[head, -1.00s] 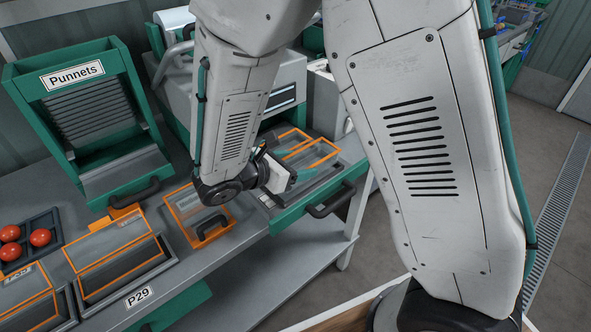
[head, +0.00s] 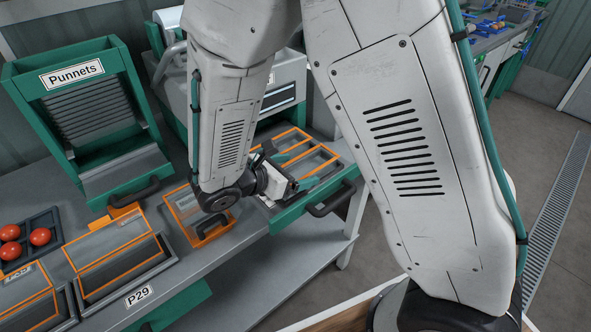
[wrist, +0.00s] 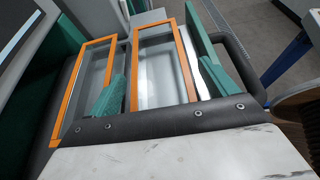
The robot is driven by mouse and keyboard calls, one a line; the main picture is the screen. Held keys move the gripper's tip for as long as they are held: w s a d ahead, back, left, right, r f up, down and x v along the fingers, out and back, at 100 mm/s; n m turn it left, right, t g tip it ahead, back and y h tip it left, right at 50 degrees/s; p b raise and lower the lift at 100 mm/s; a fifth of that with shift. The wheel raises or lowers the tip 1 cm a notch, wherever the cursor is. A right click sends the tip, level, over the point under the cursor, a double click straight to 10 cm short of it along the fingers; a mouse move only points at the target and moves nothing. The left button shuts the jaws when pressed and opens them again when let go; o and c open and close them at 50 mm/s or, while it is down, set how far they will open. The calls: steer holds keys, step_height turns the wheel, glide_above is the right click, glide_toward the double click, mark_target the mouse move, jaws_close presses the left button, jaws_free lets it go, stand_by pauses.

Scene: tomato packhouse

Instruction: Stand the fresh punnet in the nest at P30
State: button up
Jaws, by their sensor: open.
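An orange-rimmed clear punnet, seen as two framed halves side by side, lies in a green-fronted drawer at the machine in the head view (head: 322,158) and fills the middle of the wrist view (wrist: 180,48). My gripper (head: 300,164) is over this drawer. In the wrist view its two green fingers (wrist: 163,65) are open, one on each side of the right-hand frame; whether they touch it I cannot tell. Another orange-rimmed clear piece (head: 184,203) lies left of my gripper, partly hidden by my arm. A P30 label is not visible.
A green rack marked Punnets (head: 72,75) stands at the back left. An open punnet sits in the nest by the P29 label (head: 138,297). Red tomatoes (head: 40,237) lie in a dark tray. The drawer's dark handle (head: 332,200) juts forward.

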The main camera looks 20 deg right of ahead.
steer(key=v, duration=1.2)
steer(key=s+d+r+m+g+y, duration=0.55)
steer(key=d+r+m, duration=0.35)
steer(key=d, duration=0.4)
steer(key=s+d+r+m+t+y, duration=0.1)
steer(key=s+d+r+m+y, duration=0.1)
steer(key=s+m, duration=0.4)
steer(key=s+d+r+m+t+y, duration=0.1)
steer(key=s+d+r+m+y, duration=0.1)
steer(key=s+m+y, duration=0.3)
steer(key=shift+s+r+m+t, duration=0.35)
steer(key=shift+s+m, duration=0.1)
steer(key=shift+m, duration=0.35)
